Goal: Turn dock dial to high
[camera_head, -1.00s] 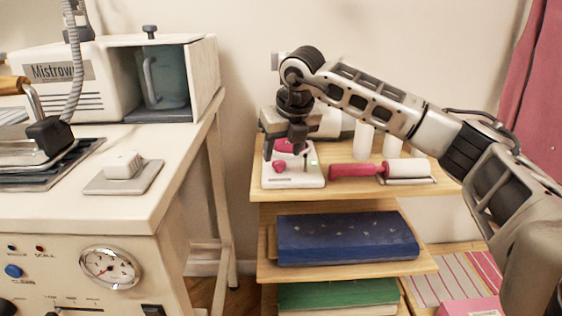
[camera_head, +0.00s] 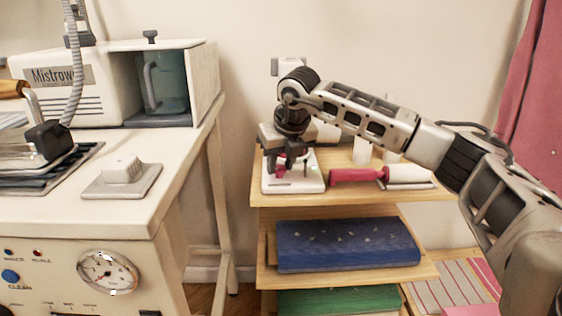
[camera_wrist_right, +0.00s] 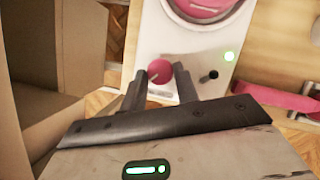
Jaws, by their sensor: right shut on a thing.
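The dock (camera_head: 305,185) is a white unit on the top shelf of the wooden rack. It carries a round pink dial (camera_wrist_right: 160,72) with a pale pointer line, a larger pink round part (camera_wrist_right: 205,8), a lit green lamp (camera_wrist_right: 229,56) and a small black lever (camera_wrist_right: 209,75). My right gripper (camera_head: 280,168) reaches down to the dock from above. In the right wrist view its fingers (camera_wrist_right: 160,82) sit on both sides of the dial and are shut on it. In the head view the fingers partly hide the dial. My left gripper is not in view.
A pink-handled roller (camera_head: 358,176) lies right of the dock, with white cylinders (camera_head: 362,150) behind it.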

